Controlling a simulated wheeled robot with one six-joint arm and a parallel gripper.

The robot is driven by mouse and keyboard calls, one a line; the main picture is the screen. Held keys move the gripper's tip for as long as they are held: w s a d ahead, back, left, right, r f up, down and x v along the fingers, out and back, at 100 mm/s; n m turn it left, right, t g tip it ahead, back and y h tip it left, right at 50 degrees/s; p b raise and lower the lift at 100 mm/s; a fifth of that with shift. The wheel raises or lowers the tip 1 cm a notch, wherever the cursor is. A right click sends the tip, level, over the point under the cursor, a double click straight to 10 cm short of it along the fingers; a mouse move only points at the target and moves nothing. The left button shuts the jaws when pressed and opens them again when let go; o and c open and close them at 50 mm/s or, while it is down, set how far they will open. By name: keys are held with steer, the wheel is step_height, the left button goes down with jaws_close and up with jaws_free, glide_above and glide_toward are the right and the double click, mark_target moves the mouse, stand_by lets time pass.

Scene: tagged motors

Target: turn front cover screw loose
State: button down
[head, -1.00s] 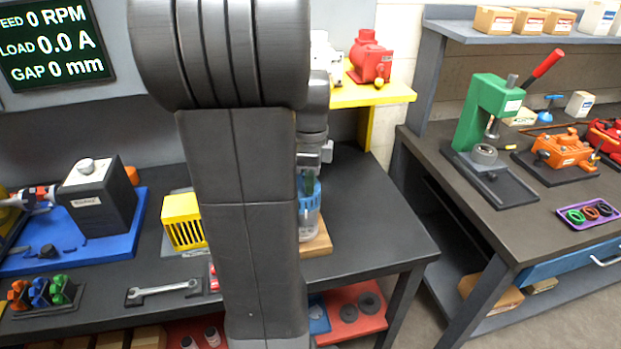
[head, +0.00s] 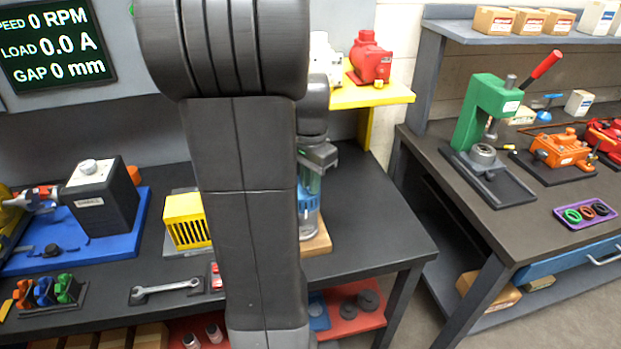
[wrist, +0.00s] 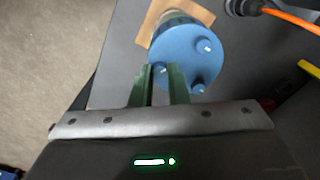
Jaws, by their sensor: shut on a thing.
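A round blue cover (wrist: 186,55) tops a jar-like housing on a wooden board. It carries several small blue screws: one at the upper right (wrist: 206,46), one at the lower right (wrist: 198,89), and a front screw (wrist: 160,68) at the lower left. My gripper (wrist: 163,72) has its green fingers shut on this front screw, at the cover's edge. In the head view the housing (head: 308,222) shows at the right of my arm. My arm hides part of it, and the gripper (head: 311,183) reaches down over its top.
The wooden board (head: 318,241) lies near the bench's right end; the dark bench top (head: 375,215) right of it is clear. A yellow slatted box (head: 187,221) stands left of my arm. A red pump (head: 371,58) sits on a yellow shelf (head: 375,96) behind.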

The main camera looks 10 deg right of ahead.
steer(key=n, duration=0.7)
steer(key=shift+s+f+p, duration=0.1)
steer(key=shift+p, duration=0.2)
steer(key=n, duration=0.6)
steer(key=shift+n, duration=0.4)
steer(key=n, duration=0.6)
steer(key=shift+f+p, duration=0.1)
steer(key=shift+p, duration=0.25)
steer(key=n, duration=0.6)
steer(key=shift+n, duration=0.4)
steer(key=c, duration=1.4)
jaws_free()
steer(key=shift+r, duration=0.2)
